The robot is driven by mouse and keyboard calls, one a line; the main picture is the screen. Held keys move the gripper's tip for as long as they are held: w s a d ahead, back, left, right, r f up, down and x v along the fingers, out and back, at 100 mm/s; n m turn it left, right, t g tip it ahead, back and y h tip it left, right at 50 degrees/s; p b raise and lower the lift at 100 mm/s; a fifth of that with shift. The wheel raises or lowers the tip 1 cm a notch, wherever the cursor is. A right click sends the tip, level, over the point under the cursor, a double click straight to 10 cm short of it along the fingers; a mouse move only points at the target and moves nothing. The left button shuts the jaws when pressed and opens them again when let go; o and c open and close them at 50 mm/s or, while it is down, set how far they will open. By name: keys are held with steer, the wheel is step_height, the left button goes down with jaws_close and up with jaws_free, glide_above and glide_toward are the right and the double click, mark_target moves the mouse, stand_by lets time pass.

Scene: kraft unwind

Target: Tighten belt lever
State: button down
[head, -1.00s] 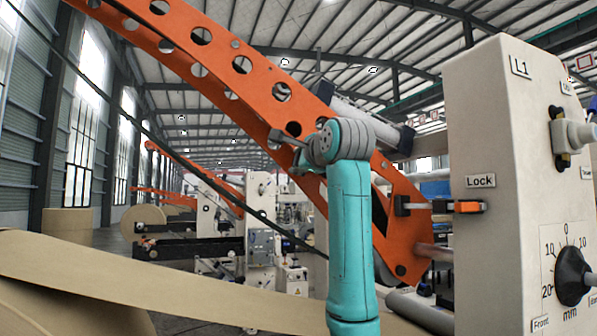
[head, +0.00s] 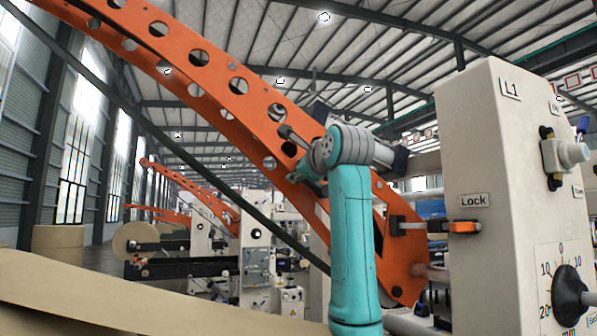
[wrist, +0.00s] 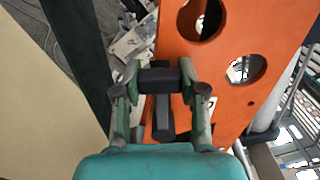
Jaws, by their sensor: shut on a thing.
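My gripper (wrist: 160,78) is in the middle of the wrist view, its two fingers closed on a dark grey handle that I take to be the belt lever (wrist: 163,112). An orange perforated arm (wrist: 222,70) lies behind and to the right of the fingers. In the head view my gripper (head: 308,182) is small and partly hidden by my teal wrist, beside the orange arm (head: 222,85). The lever cannot be made out there.
A pale control panel (head: 470,140) stands at the right with an orange "Lock" latch (head: 464,227) and a black dial (head: 569,290). A kraft paper web (head: 80,295) crosses the lower left. More machines (head: 255,245) stand farther back.

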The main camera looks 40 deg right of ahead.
steer(key=c, duration=0.6)
jaws_free()
steer(key=shift+d, duration=0.1)
steer(key=shift+c, duration=0.2)
steer(key=shift+s, duration=0.1)
steer(key=v, duration=1.2)
steer(key=shift+r, duration=0.1)
